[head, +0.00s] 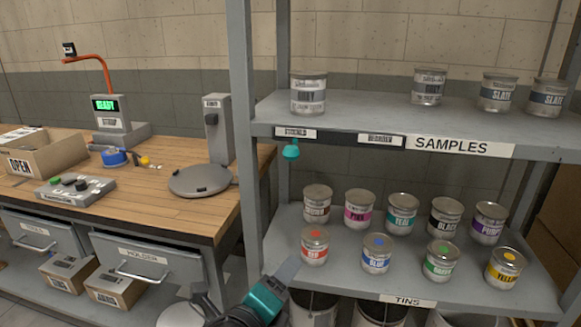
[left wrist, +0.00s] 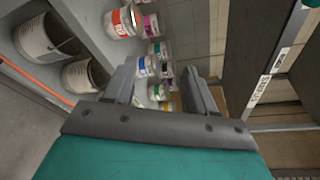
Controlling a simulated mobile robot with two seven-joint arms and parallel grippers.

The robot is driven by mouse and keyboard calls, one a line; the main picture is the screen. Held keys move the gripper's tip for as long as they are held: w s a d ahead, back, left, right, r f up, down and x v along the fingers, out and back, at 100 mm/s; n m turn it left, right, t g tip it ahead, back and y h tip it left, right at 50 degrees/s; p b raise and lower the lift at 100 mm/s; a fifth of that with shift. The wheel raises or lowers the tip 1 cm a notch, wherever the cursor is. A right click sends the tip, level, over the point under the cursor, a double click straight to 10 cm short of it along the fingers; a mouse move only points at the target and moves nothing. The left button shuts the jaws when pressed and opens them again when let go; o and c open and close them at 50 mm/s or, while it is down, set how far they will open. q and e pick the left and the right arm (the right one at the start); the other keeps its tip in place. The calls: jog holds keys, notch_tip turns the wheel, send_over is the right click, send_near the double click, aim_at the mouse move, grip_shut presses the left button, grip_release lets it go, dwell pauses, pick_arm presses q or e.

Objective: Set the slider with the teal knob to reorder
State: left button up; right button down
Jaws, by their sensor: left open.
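The teal knob (head: 291,152) hangs below the slider rail (head: 341,137) on the upper shelf's front edge. It sits at the rail's left end, under the left label (head: 296,132); another label (head: 381,139) is at the right end. Both labels are too small to read surely. A piece of teal, likely the knob, shows at the top right corner of the left wrist view (left wrist: 313,3). My left gripper (head: 291,264) is below the knob, in front of the lower shelf, apart from it. Its fingers (left wrist: 158,80) are open and empty. My right gripper is out of view.
Several tins, including a red one (head: 315,246), stand on the lower shelf right of my left gripper. Sample cans (head: 308,93) stand on the upper shelf. A grey upright (head: 243,130) is left of the knob. A wooden workbench (head: 150,190) is further left.

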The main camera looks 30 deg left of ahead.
pick_arm(q)
notch_tip(320, 180, up, 9)
jog(key=a+m+t+y+b, duration=0.1)
jog(key=m+t+y, duration=0.15)
jog(key=m, duration=0.35)
jog(key=m+t, duration=0.3)
send_near(287, 158)
jog(key=shift+y, duration=0.25)
jog(key=p+x, duration=0.2)
jog(key=x, duration=0.9)
jog(key=shift+d, duration=0.15)
jog(key=shift+w+r, duration=0.1)
jog(key=shift+w, duration=0.25)
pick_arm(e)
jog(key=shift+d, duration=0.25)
pick_arm(q)
grip_shut()
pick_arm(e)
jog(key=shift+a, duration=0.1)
